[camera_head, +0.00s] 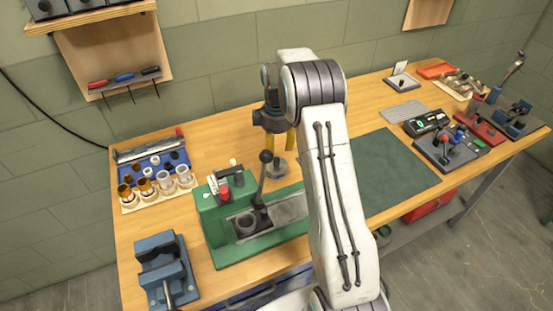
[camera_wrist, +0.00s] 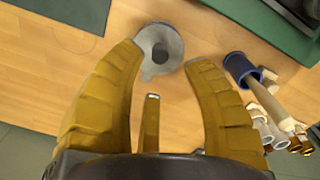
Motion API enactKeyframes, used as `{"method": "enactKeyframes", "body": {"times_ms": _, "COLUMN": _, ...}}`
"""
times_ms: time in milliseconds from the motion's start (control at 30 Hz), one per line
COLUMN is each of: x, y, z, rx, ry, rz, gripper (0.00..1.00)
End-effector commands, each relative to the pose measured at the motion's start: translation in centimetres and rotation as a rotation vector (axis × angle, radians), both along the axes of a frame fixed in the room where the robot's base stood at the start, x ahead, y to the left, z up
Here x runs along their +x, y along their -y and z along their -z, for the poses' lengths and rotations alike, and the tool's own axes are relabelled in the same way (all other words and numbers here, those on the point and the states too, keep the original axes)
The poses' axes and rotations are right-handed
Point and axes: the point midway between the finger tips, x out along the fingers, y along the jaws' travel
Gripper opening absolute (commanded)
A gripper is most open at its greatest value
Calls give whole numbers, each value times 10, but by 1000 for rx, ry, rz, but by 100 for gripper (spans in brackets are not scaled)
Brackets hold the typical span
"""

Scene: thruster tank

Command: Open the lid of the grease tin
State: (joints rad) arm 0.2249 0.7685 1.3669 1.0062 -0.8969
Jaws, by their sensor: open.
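A small round grey tin (camera_head: 277,168), which I take to be the grease tin, stands on the wooden bench right of the green fixture. My gripper (camera_head: 281,142) points down above it, partly hidden by my arm. In the wrist view the tin (camera_wrist: 172,40) shows as a pale grey round shape with a darker middle, at and just beyond the fingertips. My yellow gripper fingers (camera_wrist: 165,58) are spread apart, with nothing held between them. I cannot tell from the frames how the lid sits on the tin.
A green fixture (camera_head: 215,225) with an upright black-knobbed lever (camera_head: 263,178) stands left of the tin. A dark green mat (camera_head: 395,165) lies to the right.

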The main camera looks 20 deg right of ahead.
Motion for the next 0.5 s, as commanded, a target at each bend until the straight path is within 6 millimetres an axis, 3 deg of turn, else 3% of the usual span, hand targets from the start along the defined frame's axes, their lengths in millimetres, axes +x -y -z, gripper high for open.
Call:
{"method": "enactKeyframes", "body": {"times_ms": 200, "x": -1, "y": 0, "z": 29, "rx": 1, "ry": -5, "rz": 2, "gripper": 45}}
{"method": "enactKeyframes", "body": {"times_ms": 500, "x": 0, "y": 0, "z": 52, "rx": 0, "ry": -1, "rz": 3, "gripper": 45}}
